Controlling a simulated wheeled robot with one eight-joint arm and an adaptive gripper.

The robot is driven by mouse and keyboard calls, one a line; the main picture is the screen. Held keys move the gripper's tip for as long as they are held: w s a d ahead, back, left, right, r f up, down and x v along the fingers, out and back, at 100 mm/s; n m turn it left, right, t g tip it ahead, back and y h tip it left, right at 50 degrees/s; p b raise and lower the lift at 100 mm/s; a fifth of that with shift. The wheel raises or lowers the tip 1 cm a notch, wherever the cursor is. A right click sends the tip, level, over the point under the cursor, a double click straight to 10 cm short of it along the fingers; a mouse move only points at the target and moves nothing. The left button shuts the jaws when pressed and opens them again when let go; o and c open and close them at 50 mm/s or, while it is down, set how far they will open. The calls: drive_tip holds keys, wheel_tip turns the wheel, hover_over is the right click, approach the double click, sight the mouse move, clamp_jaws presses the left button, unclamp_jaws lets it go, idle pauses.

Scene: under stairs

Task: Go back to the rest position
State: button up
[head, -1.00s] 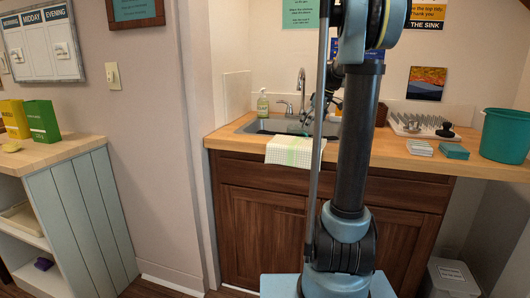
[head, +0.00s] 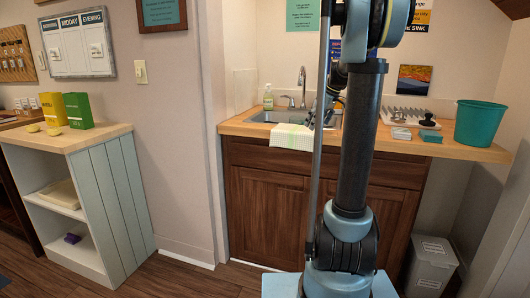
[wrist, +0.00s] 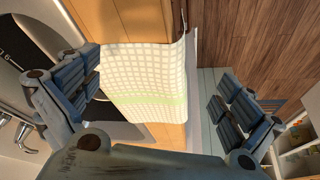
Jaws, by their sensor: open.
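My gripper (wrist: 160,92) is open in the wrist view, with its fingers wide apart at left and right and nothing held between them. Beyond the fingers, a white checked cloth (wrist: 145,75) with a green stripe hangs over the wooden counter edge. In the head view the cloth (head: 291,136) drapes over the counter's front edge by the sink (head: 268,117). My gripper is mostly hidden there behind my arm, near the sink.
The counter (head: 450,147) carries a soap bottle (head: 268,97), a drying rack (head: 402,116) and a teal bucket (head: 480,124). A grey bin (head: 432,265) stands on the floor at right. A shelf unit (head: 103,150) stands at left, with open floor before it.

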drive_tip(key=shift+s, duration=0.55)
drive_tip(key=s+a+f+m+h, duration=0.1)
drive_tip(key=s+a+f+m, duration=0.15)
drive_tip(key=s, duration=0.75)
drive_tip(key=s+a+f+m+h, duration=0.1)
drive_tip(key=s+a+f+m, duration=0.15)
drive_tip(key=s, duration=0.85)
drive_tip(key=s+d+f+m+h, duration=0.1)
drive_tip(key=s+f+m, duration=0.3)
drive_tip(key=s+f, duration=1.1)
drive_tip(key=s, duration=0.3)
drive_tip(key=shift+s+m+g, duration=0.2)
drive_tip(key=shift+m+g, duration=0.1)
drive_tip(key=shift+d, duration=0.1)
drive_tip(key=shift+w+f, duration=0.2)
drive_tip(key=shift+w, duration=0.25)
